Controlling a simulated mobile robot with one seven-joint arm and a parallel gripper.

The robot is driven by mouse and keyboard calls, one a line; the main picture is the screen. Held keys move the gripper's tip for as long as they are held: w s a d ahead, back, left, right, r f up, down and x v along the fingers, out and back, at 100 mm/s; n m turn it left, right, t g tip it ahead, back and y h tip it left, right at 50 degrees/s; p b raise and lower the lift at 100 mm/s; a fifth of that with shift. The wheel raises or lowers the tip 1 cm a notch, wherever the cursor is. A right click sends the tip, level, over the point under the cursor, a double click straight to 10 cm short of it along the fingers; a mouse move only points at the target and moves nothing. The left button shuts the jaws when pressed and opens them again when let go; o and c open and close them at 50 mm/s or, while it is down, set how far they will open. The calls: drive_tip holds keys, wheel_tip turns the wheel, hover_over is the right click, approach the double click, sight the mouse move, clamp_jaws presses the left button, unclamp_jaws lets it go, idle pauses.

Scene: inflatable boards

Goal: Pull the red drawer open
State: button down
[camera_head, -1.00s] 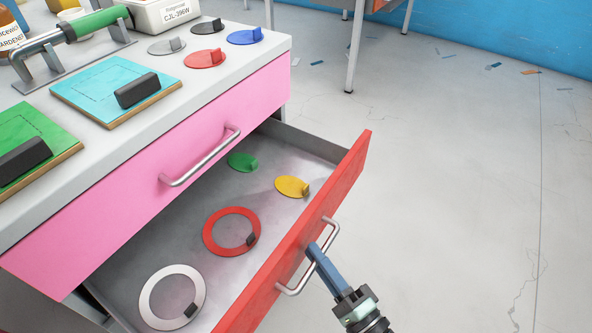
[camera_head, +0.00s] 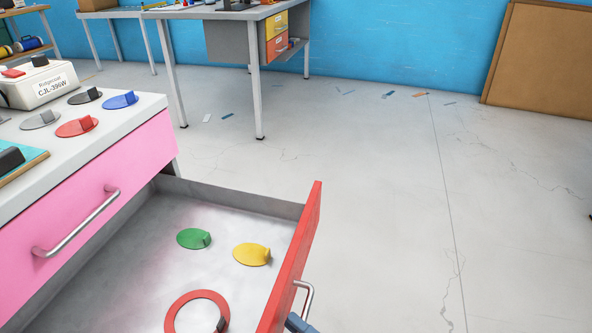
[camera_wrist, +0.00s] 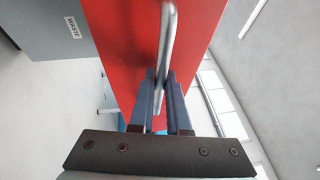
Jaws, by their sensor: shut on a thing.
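The red drawer (camera_head: 290,262) stands well open below a pink drawer front (camera_head: 95,215) in the head view. Its metal bar handle (camera_head: 305,293) is on the outer face, near the bottom edge of the picture. In the wrist view the red front (camera_wrist: 125,45) and handle (camera_wrist: 167,45) fill the middle. My gripper (camera_wrist: 163,80) is shut on the handle, with a blue finger on each side of the bar. In the head view only a bit of my gripper (camera_head: 298,323) shows at the bottom edge. The rest is cut off.
Inside the drawer lie a green disc (camera_head: 194,239), a yellow disc (camera_head: 252,254) and a red ring (camera_head: 197,312). The pink drawer has its own handle (camera_head: 77,222). A grey table (camera_head: 222,12) stands at the back. The floor (camera_head: 400,200) to the right is clear.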

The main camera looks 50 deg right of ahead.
drive_tip(key=c, duration=1.2)
unclamp_jaws()
drive_tip(key=shift+o, duration=0.2)
drive_tip(key=shift+s, duration=0.1)
drive_tip(key=s+f+p, duration=0.1)
drive_tip(key=s+f, duration=0.1)
drive_tip(key=s, duration=1)
drive_tip(key=shift+s+a+f+p, duration=0.2)
drive_tip(key=shift+s+a+p, duration=0.1)
drive_tip(key=shift+p, duration=0.05)
